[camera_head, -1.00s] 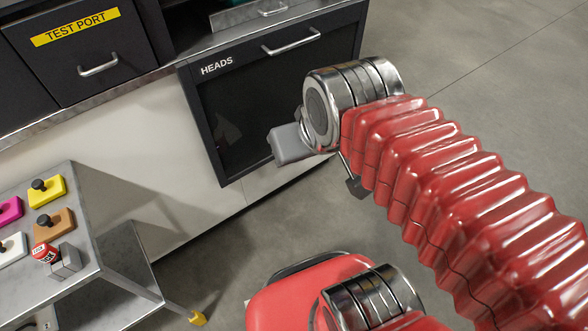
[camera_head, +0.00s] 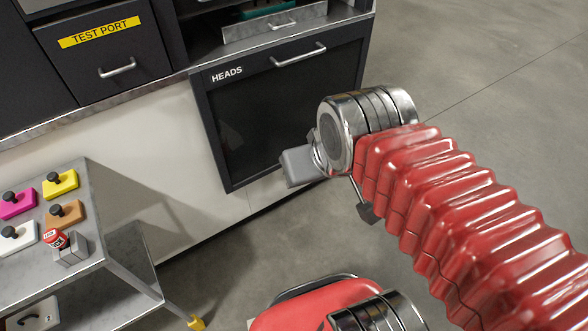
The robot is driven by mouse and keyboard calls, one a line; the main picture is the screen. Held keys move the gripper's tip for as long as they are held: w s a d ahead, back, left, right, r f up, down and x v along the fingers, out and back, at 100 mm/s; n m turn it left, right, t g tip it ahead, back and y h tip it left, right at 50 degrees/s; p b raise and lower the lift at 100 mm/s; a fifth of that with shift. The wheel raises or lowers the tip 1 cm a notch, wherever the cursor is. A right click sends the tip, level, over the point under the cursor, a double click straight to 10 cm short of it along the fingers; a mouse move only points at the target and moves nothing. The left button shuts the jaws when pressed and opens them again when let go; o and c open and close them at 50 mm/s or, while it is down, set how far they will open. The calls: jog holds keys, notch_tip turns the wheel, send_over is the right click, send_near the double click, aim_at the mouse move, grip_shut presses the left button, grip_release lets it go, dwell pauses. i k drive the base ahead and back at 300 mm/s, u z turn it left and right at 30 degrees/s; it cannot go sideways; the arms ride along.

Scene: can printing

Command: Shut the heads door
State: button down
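The heads door (camera_head: 250,115) is a dark panel with a metal frame, a "HEADS" label at its upper left and a silver bar handle (camera_head: 299,54) along its top. It looks flush or nearly flush with the cabinet front; I cannot tell if it is fully closed. My gripper (camera_head: 296,168) is at the end of my red ribbed arm, in front of the door's lower right part.
A drawer labelled "TEST PORT" (camera_head: 110,55) is at the upper left. A metal cart (camera_head: 95,215) at the lower left holds coloured blocks with black knobs and a small red-capped item (camera_head: 56,240). Grey floor (camera_head: 490,70) is open on the right.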

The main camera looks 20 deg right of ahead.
aim_at(258, 104)
jog(key=u, duration=0.4)
jog(key=i, duration=1)
